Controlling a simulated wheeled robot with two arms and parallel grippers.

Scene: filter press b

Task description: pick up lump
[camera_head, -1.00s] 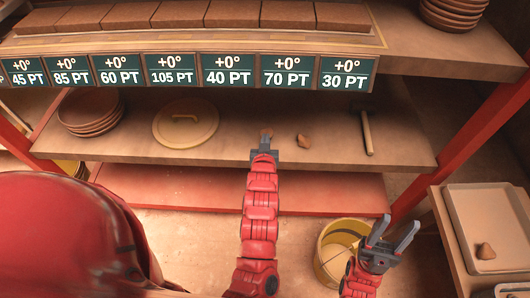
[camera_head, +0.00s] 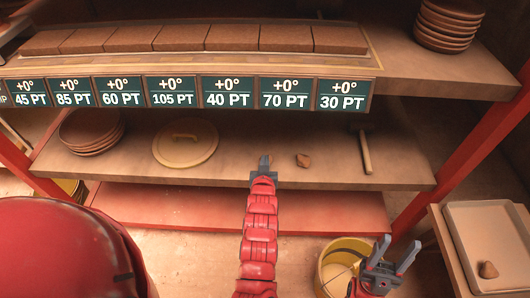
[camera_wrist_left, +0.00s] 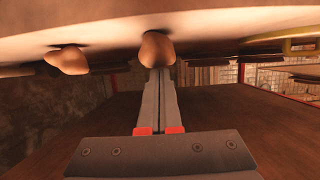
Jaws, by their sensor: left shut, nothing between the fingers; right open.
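A small brown lump (camera_head: 303,160) lies on the middle shelf, to the right of my left gripper. My left gripper (camera_head: 264,160) reaches up to this shelf with its fingers shut and nothing between them. In the left wrist view a rounded lump (camera_wrist_left: 157,48) is just beyond the shut fingertips (camera_wrist_left: 159,72); I cannot tell if they touch. In the head view that lump is largely hidden at the fingertips. A second lump (camera_wrist_left: 68,60) shows to the left in the wrist view. My right gripper (camera_head: 393,256) is open and empty, low at the right.
The middle shelf (camera_head: 225,172) also holds a round lid (camera_head: 185,143), stacked plates (camera_head: 92,132) and a hammer-like tool (camera_head: 365,150). A labelled upper shelf with several blocks (camera_head: 232,38) overhangs it. A yellow bucket (camera_head: 330,262) stands beside my right gripper. A tray (camera_head: 490,225) holds another lump (camera_head: 488,270).

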